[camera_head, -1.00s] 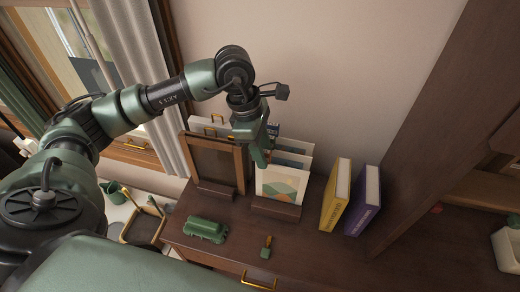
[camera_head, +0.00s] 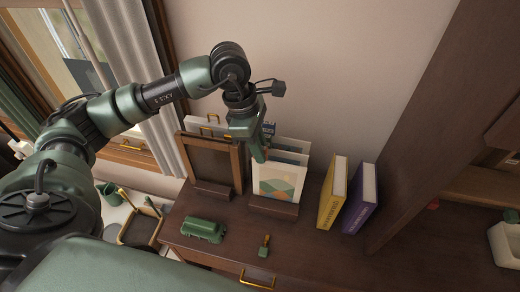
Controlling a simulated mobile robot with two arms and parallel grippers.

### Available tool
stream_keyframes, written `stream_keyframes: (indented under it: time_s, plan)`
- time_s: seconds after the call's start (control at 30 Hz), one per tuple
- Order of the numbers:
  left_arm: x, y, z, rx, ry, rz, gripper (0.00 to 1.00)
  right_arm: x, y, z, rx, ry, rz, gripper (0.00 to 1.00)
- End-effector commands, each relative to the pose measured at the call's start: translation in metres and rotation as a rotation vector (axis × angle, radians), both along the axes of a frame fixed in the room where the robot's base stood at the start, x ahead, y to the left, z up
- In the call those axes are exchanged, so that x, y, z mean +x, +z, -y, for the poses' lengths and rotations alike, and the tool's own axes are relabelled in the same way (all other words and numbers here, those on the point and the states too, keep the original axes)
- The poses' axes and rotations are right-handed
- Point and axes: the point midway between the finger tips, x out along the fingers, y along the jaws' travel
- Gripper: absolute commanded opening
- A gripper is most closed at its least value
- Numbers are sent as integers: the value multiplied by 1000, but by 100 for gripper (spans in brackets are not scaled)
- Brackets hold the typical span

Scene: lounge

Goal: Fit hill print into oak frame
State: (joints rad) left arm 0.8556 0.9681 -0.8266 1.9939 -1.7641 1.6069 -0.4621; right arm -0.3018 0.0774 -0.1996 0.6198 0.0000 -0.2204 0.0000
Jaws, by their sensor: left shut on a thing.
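The hill print (camera_head: 278,182), a pale card with green and orange hill shapes, stands upright at the front of a dark wooden rack (camera_head: 273,208) on the desk. Other prints (camera_head: 290,147) stand behind it. My left gripper (camera_head: 259,155) points down at the print's upper left edge and is shut on it; the fingertips are small and partly hidden. The oak frame (camera_head: 238,167), brown with a dark inside, leans upright on a stand (camera_head: 212,191) just left of the print. My right gripper is not in view.
A green ribbed object (camera_head: 203,229) and a small green-and-gold tool (camera_head: 265,246) lie on the front of the desk (camera_head: 320,258). A yellow book (camera_head: 332,193) and a purple book (camera_head: 361,198) stand right of the rack. A dark cabinet side rises at right.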

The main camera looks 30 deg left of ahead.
Motion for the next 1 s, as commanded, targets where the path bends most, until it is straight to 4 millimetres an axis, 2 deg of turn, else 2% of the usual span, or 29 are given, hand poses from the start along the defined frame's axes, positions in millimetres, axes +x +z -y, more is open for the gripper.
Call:
stream_keyframes:
  time_s: [1.0]
  plan:
    - [0, 42, 0, 0, -1, 0, 0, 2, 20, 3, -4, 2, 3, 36]
